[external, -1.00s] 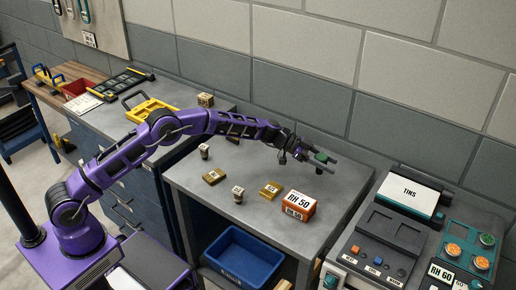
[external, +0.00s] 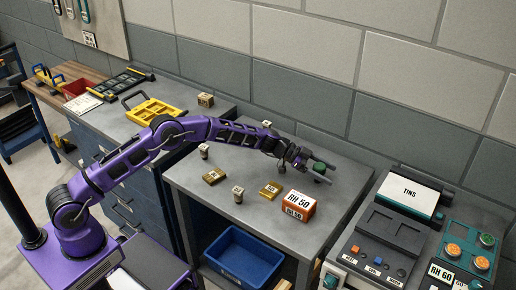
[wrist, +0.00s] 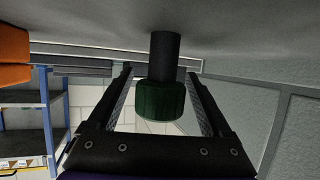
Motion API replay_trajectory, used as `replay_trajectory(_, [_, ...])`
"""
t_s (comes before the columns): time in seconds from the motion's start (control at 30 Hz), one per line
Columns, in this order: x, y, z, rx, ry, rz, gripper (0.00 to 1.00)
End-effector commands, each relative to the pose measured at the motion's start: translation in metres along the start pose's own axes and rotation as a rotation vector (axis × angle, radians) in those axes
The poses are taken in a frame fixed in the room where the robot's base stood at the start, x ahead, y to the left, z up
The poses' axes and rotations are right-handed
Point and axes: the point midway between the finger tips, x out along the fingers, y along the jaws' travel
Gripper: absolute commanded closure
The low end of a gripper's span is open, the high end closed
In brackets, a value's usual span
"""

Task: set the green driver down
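The green driver (external: 319,168) is at the far right of the grey workbench (external: 215,228). In the wrist view the driver (wrist: 160,98) shows a green knob-like part and a dark cylinder. The cylinder's end meets the grey surface at the top of that view, so the driver appears to stand on the bench. My gripper (external: 318,171) reaches in level, low over the bench. In the wrist view its two fingers (wrist: 159,75) lie on either side of the driver, with a visible gap at each side. The gripper looks open around it.
An orange RH 50 box (external: 296,205) stands in front of the gripper. Several small tan and yellow blocks, including a yellow one (external: 270,189), are on the bench to the left. A TINS machine (external: 404,205) is at the right. A blue bin (external: 243,255) sits below.

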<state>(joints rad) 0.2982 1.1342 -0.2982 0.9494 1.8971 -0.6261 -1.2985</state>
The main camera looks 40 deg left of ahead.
Motion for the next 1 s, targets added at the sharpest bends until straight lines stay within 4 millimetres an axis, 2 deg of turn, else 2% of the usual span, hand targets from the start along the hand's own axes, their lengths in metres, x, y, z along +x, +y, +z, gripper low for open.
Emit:
replay_trajectory(0.2, [-0.001,0.000,-0.003,0.001,0.001,0.000,0.16])
replay_trajectory(0.33, [-0.013,-0.001,-0.004,0.000,0.000,-0.001,0.16])
replay_trajectory(0.47, [-0.033,-0.001,-0.005,-0.002,0.000,-0.001,0.16])
replay_trajectory(0.8, [-0.100,-0.001,-0.004,0.000,0.000,-0.002,0.16])
replay_trajectory(1.0, [-0.119,0.000,-0.003,0.000,0.000,0.000,0.16])
